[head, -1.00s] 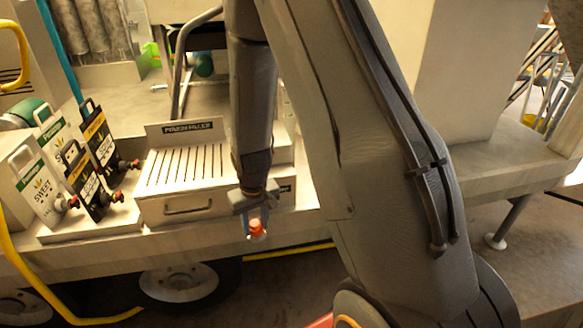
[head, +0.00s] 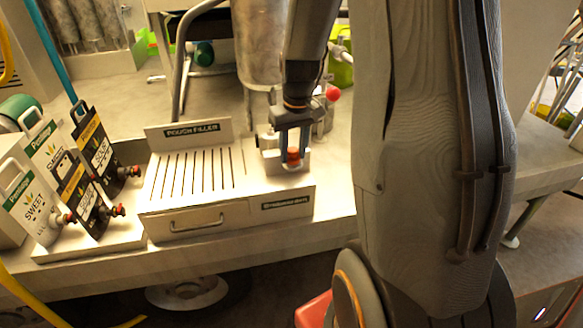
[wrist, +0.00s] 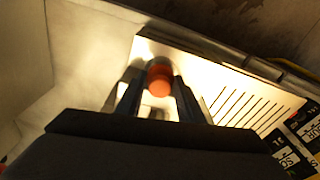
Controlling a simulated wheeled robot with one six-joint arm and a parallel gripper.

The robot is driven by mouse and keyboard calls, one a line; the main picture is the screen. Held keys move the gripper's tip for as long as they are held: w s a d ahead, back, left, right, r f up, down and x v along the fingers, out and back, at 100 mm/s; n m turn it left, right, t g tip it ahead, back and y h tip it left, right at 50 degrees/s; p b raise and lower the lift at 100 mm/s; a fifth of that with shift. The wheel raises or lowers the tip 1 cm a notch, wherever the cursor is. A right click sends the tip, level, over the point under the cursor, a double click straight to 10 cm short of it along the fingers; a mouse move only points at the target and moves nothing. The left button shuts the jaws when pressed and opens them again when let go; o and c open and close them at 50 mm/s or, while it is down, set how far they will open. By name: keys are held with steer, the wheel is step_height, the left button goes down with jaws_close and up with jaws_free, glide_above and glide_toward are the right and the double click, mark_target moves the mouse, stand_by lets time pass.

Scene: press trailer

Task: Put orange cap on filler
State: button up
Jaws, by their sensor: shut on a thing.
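My gripper (head: 293,150) is shut on the orange cap (head: 293,155) at the right end of the pouch filler. In the wrist view the cap (wrist: 160,80) sits between the two fingertips (wrist: 155,92). The pouch filler (head: 194,218) is a pale metal unit with a slotted top, a front drawer handle and a labelled back plate. A small metal block (head: 268,160) stands on its right end, right at the gripper. I cannot tell whether the cap touches it.
Several pouches (head: 97,145) with red-capped spouts lean on a rack left of the filler. A metal cylinder (head: 258,50) and a red ball-shaped knob (head: 333,94) are behind the gripper. The slotted top (head: 195,172) is clear.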

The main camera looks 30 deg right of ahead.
mark_target(294, 152)
steer(key=shift+f+p, duration=0.5)
steer(key=shift+f, duration=2.35)
steer(key=shift+f, duration=0.15)
steer(key=o, duration=1.2)
steer(key=shift+o, duration=0.2)
steer(key=r, duration=0.4)
steer(key=s+r+b, duration=0.1)
steer(key=r, duration=0.2)
steer(key=r+b, duration=0.1)
steer(key=r, duration=0.3)
steer(key=shift+s+r, duration=0.15)
steer(key=shift+r, duration=0.2)
steer(key=shift+s+a+r, duration=0.1)
steer(key=shift+s+a, duration=0.05)
steer(key=shift+a, duration=0.05)
steer(key=s+a+f, duration=0.2)
steer(key=s+a, duration=0.4)
steer(key=a, duration=0.1)
steer(key=s+a+f+n, duration=0.1)
steer(key=s+a+f, duration=0.2)
steer(key=s+a, duration=0.4)
steer(key=shift+s+a+f, duration=0.25)
steer(key=shift+a+f, duration=0.05)
steer(key=shift+a, duration=0.05)
